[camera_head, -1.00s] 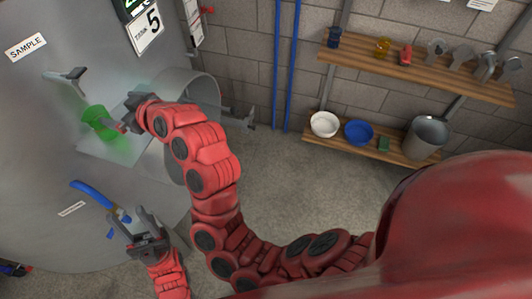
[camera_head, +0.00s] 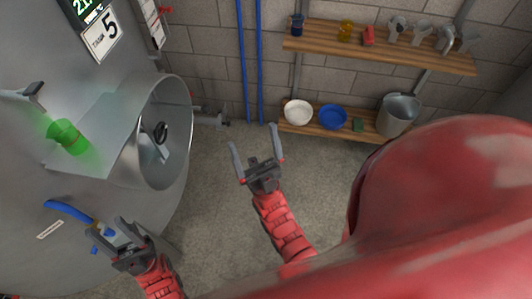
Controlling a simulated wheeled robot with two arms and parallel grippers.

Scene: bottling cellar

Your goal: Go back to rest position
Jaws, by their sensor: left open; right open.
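My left gripper (camera_head: 108,234) is open at the lower left, in front of the tank wall near a blue lever handle (camera_head: 68,210). My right gripper (camera_head: 254,138) is open and empty, with its fingers spread and pointing up over the bare floor. It is well apart from the tank.
A round metal opening (camera_head: 165,130) juts from the tank (camera_head: 40,175), with a valve (camera_head: 212,119) beyond it. Wooden shelves (camera_head: 385,48) on the back wall hold small items; the lower one has bowls and a bucket (camera_head: 398,114). Grey floor (camera_head: 215,200) between is clear.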

